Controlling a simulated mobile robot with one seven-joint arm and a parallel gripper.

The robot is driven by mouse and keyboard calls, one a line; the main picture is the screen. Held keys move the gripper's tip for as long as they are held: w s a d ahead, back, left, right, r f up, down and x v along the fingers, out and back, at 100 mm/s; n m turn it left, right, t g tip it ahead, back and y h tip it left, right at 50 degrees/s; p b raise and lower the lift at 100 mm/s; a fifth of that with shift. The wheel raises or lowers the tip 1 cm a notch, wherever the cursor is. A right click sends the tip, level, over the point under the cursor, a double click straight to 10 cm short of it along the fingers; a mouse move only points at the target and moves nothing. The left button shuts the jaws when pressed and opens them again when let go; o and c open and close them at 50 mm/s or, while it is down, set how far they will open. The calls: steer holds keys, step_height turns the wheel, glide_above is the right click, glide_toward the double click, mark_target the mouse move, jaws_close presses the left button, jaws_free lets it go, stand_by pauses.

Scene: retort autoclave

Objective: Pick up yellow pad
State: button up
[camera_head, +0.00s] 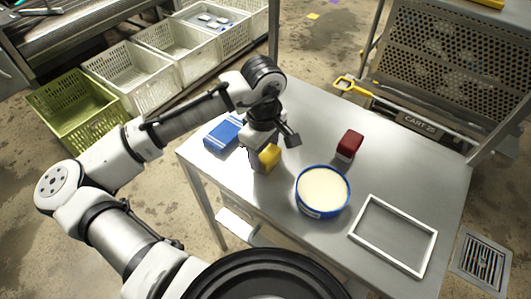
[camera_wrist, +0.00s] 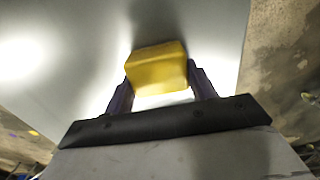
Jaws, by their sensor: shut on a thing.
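The yellow pad (camera_head: 270,156) is a small block over the left part of the metal table. In the wrist view the yellow pad (camera_wrist: 157,68) sits between the two dark fingers, one on each side. My gripper (camera_head: 265,148) is shut on it, seen from above; in the wrist view my gripper (camera_wrist: 160,88) shows with both fingertips at the pad's sides. I cannot tell for sure whether the pad touches the table.
On the metal table (camera_head: 400,176), a blue-rimmed tub with cream contents (camera_head: 323,190) stands right of the pad. A red block (camera_head: 349,144), a blue pack (camera_head: 222,132) and a white frame (camera_head: 432,236) lie around. A perforated cart (camera_head: 455,60) stands behind; crates (camera_head: 75,110) are at left.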

steer(key=shift+r, duration=0.15)
step_height(320, 180, up, 20)
stand_by(0.4)
